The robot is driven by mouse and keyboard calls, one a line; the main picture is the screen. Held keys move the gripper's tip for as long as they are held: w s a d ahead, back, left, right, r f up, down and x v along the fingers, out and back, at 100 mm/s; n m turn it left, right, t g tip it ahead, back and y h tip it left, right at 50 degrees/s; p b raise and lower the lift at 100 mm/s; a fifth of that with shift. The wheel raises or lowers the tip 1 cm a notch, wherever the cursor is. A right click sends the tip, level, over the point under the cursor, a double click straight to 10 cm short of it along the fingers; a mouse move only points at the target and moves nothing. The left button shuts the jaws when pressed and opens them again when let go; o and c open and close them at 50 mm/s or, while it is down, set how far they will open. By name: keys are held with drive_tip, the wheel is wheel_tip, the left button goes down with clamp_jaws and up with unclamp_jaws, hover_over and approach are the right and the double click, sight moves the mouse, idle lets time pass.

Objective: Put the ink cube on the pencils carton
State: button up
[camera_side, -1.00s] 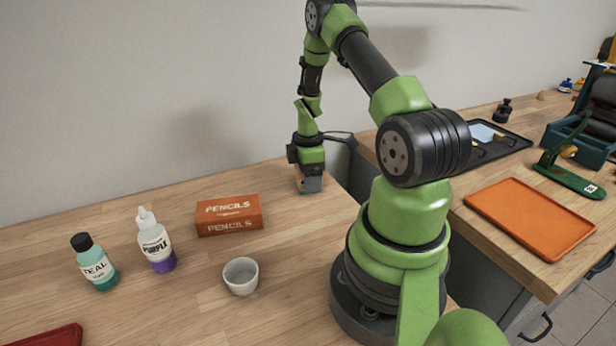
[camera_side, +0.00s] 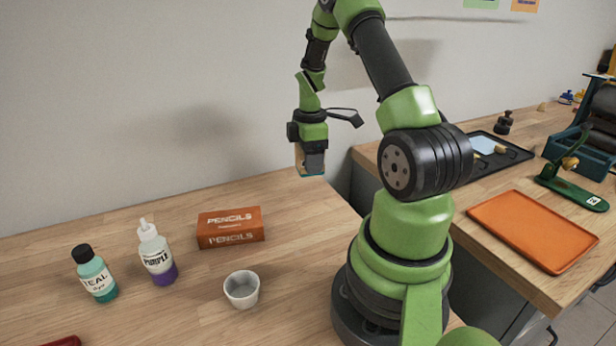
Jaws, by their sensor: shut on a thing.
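My gripper (camera_side: 311,164) is shut on the ink cube (camera_side: 300,158), which shows as a tan and blue edge beside and below the jaws. Most of the cube is hidden by the gripper. My gripper holds it in the air above the back right of the wooden table. The pencils carton (camera_side: 230,228) is an orange-brown box lying flat on the table, to the left of and lower than my gripper in the picture. Its top looks bare apart from its printed label.
A white cup (camera_side: 242,290) stands in front of the carton. A purple bottle (camera_side: 157,254) and a teal bottle (camera_side: 95,273) stand to its left. An orange tray (camera_side: 532,231) lies on the right-hand counter. The table right of the carton is clear.

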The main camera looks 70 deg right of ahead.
drive_tip(key=w+a+r+n, duration=0.1)
drive_tip(key=w+a+r, duration=0.3)
drive_tip(key=w+a, duration=0.2)
drive_tip(key=n, duration=0.1)
hover_over(230, 220)
wheel_tip(230, 220, down, 3)
drive_tip(key=shift+r, duration=0.1)
drive_tip(key=shift+f, duration=2.55)
drive_tip(key=shift+f, duration=0.2)
drive_tip(key=o, duration=1)
drive_tip(key=shift+r, duration=0.15)
